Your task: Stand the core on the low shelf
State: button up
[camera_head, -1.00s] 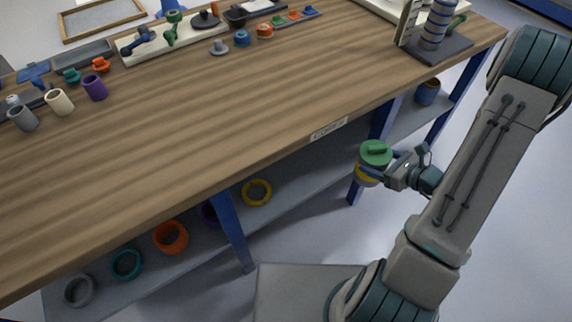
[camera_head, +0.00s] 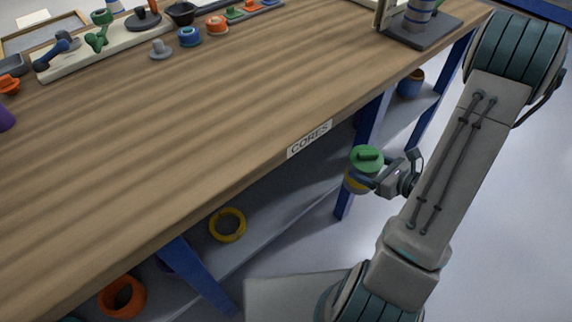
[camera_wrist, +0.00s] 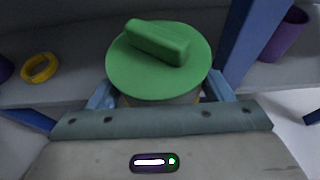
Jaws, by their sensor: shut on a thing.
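My gripper (camera_head: 372,181) is shut on a core with a wide green top (camera_head: 366,158) that carries a raised green bar. A yellow band (camera_head: 355,182) shows below the top, and the core is upright in the air beside the bench's front edge. In the wrist view the green top (camera_wrist: 160,70) lies between the two blue fingers and hides most of the body. The low grey shelf (camera_head: 262,215) runs under the bench, and in the wrist view its surface (camera_wrist: 85,65) lies beyond the core. The core is apart from the shelf.
The shelf between ring and right leg looks clear.

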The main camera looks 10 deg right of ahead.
jog(key=w+a+b, duration=0.2)
jog(key=w+a, duration=0.9)
jog(key=w, duration=0.4)
jog(key=f+b, duration=0.1)
jog(key=f, duration=0.2)
jog(key=f+b, duration=0.2)
jog(key=f, duration=0.1)
jog(key=shift+s+d+f, duration=0.15)
jog(key=shift+s+f, duration=0.05)
jog(key=shift+f, duration=0.15)
jog(key=shift+w+f+b, duration=0.15)
jog(key=shift+f+b, duration=0.1)
jog(key=shift+b, duration=0.1)
jog(key=shift+r, duration=0.15)
jog(key=o, duration=1.1)
